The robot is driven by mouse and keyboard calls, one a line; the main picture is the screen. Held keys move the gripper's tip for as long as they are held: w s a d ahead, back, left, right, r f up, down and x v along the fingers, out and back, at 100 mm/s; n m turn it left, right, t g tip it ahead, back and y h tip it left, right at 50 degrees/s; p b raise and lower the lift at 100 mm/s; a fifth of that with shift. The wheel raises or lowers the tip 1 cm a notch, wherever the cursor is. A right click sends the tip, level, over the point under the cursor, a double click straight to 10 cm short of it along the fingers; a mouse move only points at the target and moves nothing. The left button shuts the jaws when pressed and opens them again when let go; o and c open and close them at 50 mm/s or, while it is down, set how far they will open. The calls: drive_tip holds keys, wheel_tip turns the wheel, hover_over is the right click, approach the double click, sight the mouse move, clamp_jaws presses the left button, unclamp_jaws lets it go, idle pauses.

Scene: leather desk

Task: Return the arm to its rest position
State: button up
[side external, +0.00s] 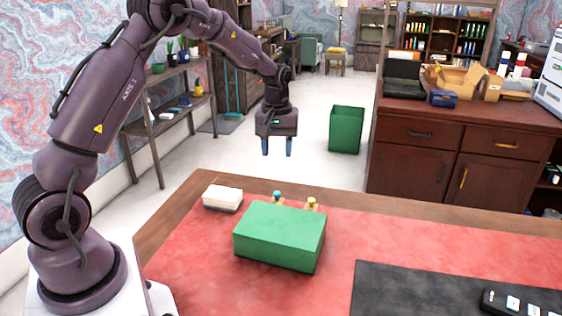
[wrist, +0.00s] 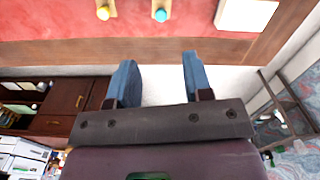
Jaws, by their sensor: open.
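My gripper (side external: 277,146) hangs in the air, pointing down, past the far edge of the leather-topped desk (side external: 190,243). Its two blue fingers are apart with nothing between them. The wrist view also shows the gripper (wrist: 156,72) open and empty, with white floor between the fingers and the desk edge ahead of them. My arm reaches up from its base at the left and bends down to the gripper.
On the desk are a green box (side external: 279,236), a white block (side external: 222,198), two small figures with a teal top (side external: 277,197) and a yellow top (side external: 311,203), and a black mat (side external: 420,290). A green bin (side external: 346,130) and wooden cabinet (side external: 455,155) stand behind.

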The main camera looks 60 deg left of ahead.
drive_tip(key=s+d+r+m+t, duration=0.2)
drive_tip(key=s+d+r, duration=0.3)
drive_tip(key=s, duration=0.3)
drive_tip(key=s+d+r+m+t, duration=0.1)
drive_tip(key=s+d+r+m, duration=0.4)
drive_tip(key=s+d, duration=0.1)
drive_tip(key=s+d+r+m+t, duration=0.2)
drive_tip(key=s+d+r+m, duration=0.2)
drive_tip(key=s, duration=0.5)
drive_tip(key=shift+s+d+r+t, duration=0.3)
drive_tip(key=shift+d+r, duration=0.6)
drive_tip(key=shift+d, duration=0.3)
